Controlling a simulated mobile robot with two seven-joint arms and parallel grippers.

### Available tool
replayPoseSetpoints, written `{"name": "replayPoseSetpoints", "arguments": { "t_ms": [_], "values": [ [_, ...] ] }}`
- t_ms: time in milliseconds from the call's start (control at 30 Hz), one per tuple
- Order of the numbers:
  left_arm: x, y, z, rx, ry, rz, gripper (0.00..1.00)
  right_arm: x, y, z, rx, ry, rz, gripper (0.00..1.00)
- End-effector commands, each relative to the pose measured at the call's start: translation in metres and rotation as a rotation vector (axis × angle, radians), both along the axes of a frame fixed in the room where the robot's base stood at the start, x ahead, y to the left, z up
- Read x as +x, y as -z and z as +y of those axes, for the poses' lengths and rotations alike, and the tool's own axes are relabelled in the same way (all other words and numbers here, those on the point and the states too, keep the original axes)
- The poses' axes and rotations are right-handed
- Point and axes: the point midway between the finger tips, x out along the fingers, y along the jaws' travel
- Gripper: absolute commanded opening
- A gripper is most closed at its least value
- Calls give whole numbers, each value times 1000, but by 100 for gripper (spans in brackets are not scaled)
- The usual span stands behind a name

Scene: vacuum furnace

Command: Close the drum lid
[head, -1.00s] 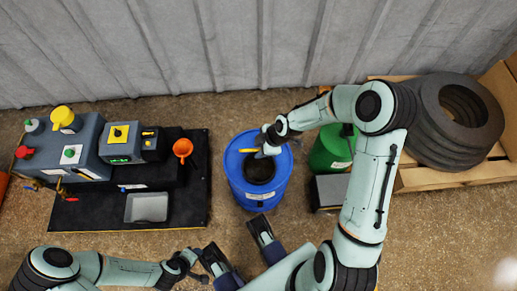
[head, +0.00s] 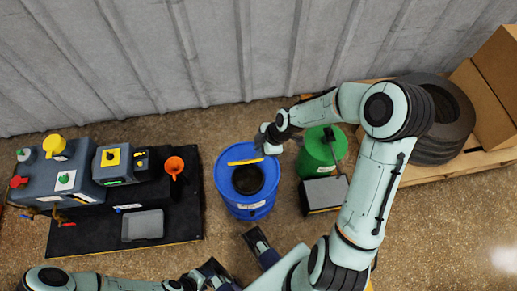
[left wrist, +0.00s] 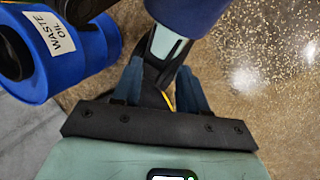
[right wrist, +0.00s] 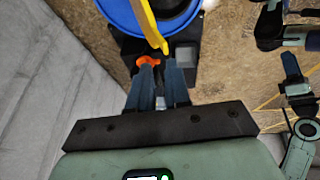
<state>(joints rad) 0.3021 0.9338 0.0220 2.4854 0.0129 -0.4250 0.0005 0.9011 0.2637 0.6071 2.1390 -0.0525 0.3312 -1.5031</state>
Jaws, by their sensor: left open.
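The blue drum (head: 247,208) stands upright on the floor, with a dark round opening in its top. A yellow strip (head: 245,161), apparently the lid seen nearly edge-on, crosses the far part of the rim. My right gripper (head: 265,147) is at the strip's right end, above the drum's far right rim. In the right wrist view the strip (right wrist: 152,25) lies just beyond the two close fingers (right wrist: 161,68); contact is unclear. My left gripper (left wrist: 160,75) is open and empty, low at the front; the drum (left wrist: 75,65), labelled WASTE OIL, shows beside it.
A green can (head: 322,155) and a grey box (head: 324,193) stand right of the drum. A pump unit with an orange funnel (head: 174,165) sits on a black platform to the left. Black rings (head: 440,120) lie on a pallet at the far right. Corrugated wall closes off the back.

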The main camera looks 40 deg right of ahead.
Motion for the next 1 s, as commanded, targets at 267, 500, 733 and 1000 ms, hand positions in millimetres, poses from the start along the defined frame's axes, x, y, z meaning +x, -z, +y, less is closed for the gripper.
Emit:
{"name": "replayPoseSetpoints", "arguments": {
  "t_ms": [267,500,733,1000],
  "values": [
    [-2,-8,0,-1,2,8,43,37,-10,-18,70,-18,95,0],
    [-6,-17,0,-4,5,23,43,72,-26,-39,152,-76,280,0],
    [-9,-22,0,-5,7,32,43,85,-41,-46,177,-124,397,0],
    [-9,-21,0,-6,8,34,43,83,-31,-40,182,-134,426,0]
  ]
}}
